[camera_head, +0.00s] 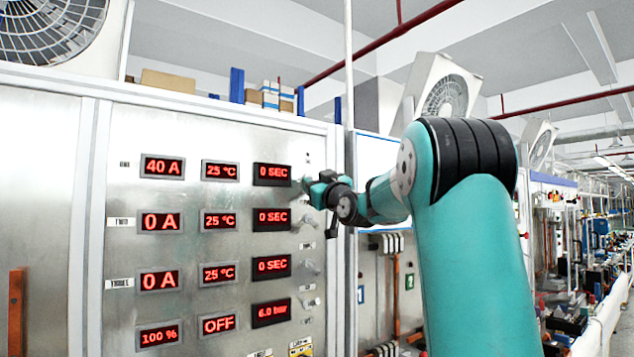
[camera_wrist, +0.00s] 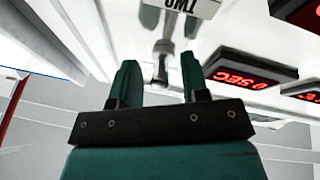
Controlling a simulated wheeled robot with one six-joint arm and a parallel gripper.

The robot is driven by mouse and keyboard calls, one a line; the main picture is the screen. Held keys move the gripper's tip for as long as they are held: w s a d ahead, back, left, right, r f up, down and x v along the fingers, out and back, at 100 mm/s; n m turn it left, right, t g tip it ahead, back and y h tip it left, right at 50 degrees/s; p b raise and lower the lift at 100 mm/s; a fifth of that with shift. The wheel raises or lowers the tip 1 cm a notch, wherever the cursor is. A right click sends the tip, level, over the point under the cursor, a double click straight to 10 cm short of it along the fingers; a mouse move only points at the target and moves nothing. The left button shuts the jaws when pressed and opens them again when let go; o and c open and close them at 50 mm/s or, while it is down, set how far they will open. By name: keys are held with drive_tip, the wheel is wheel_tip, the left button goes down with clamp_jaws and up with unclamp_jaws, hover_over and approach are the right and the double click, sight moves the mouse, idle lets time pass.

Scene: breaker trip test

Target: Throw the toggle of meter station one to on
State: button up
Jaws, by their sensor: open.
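Meter station one is the top row of the steel panel, with displays reading 40 A (camera_head: 162,167), 25 °C (camera_head: 220,171) and 0 SEC (camera_head: 272,174). My gripper (camera_head: 311,190) is at the right end of this row, close to the panel. In the wrist view its two teal fingers (camera_wrist: 158,82) are open. A metal toggle lever (camera_wrist: 162,50) with a dark tip shows between them, with gaps on both sides. It appears to be station one's toggle; my gripper hides it in the head view. I cannot tell its on or off position.
An upside-down "TWO" label (camera_wrist: 186,7) lies beyond the toggle in the wrist view. The second toggle (camera_head: 309,221) and third toggle (camera_head: 310,267) stand below my gripper. A 0 SEC display (camera_wrist: 243,70) is beside the fingers.

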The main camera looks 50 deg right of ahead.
sight(311, 177)
clamp_jaws()
drive_tip(key=shift+r, duration=0.1)
drive_tip(key=g+p, duration=0.1)
drive_tip(key=r+g+y+p, duration=0.1)
drive_tip(key=shift+s+r+g, duration=0.1)
drive_tip(key=shift+s+g, duration=0.1)
drive_tip(key=shift+g, duration=0.1)
drive_tip(key=r+g+p, duration=0.1)
drive_tip(key=g+p, duration=0.1)
drive_tip(key=p, duration=0.1)
drive_tip(key=shift+r+n+y, duration=0.1)
drive_tip(key=shift+n+y, duration=0.2)
drive_tip(key=shift+y, duration=0.1)
drive_tip(key=g+p, duration=0.2)
drive_tip(key=p, duration=0.1)
drive_tip(key=shift+w+r+y+p, duration=0.1)
drive_tip(key=shift+r+y+p, duration=0.2)
drive_tip(key=shift+r+y, duration=0.1)
drive_tip(key=g+p, duration=0.2)
drive_tip(key=p, duration=0.1)
drive_tip(key=shift+w+r+g+y, duration=0.1)
drive_tip(key=shift+g+y, duration=0.2)
drive_tip(key=shift+y, duration=0.1)
